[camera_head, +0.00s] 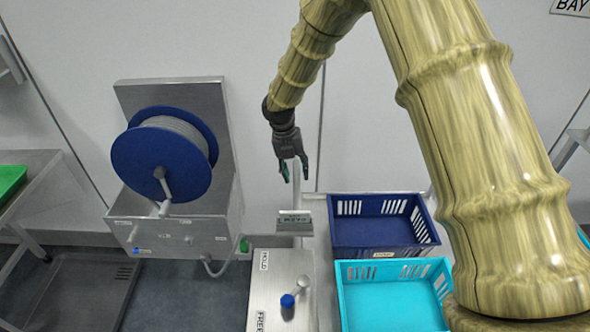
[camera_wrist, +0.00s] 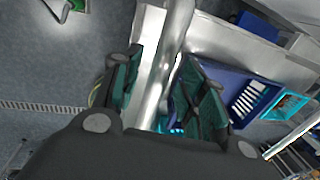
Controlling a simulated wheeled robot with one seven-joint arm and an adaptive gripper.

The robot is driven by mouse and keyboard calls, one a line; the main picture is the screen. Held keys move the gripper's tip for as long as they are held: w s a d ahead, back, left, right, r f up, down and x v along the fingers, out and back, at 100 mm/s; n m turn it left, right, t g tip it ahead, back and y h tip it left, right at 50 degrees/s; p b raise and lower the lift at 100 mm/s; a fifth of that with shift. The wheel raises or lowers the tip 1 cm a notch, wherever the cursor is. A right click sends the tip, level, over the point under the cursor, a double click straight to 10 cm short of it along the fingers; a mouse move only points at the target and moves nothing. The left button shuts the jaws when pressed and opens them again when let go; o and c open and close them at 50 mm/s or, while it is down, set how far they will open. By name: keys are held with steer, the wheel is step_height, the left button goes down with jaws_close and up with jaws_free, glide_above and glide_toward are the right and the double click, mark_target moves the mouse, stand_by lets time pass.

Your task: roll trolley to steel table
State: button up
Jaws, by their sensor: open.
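My gripper (camera_head: 296,175) hangs open at the post's upper part. In the wrist view my gripper (camera_wrist: 165,90) has its fingers apart with a steel tube (camera_wrist: 176,35) running between them; contact cannot be told. A steel table (camera_head: 28,165) bearing a green tray (camera_head: 12,180) is at the far left.
A dark blue crate (camera_head: 383,245) and a cyan crate (camera_head: 395,312) sit right of the lever. A steel cabinet (camera_head: 180,238) with a blue hose reel (camera_head: 160,165) stands by the wall. Grey floor (camera_head: 60,250) shows at left, with a drain tray.

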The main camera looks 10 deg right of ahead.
steer(key=shift+f, duration=0.25)
jaws_close()
steer(key=shift+s+a, duration=0.1)
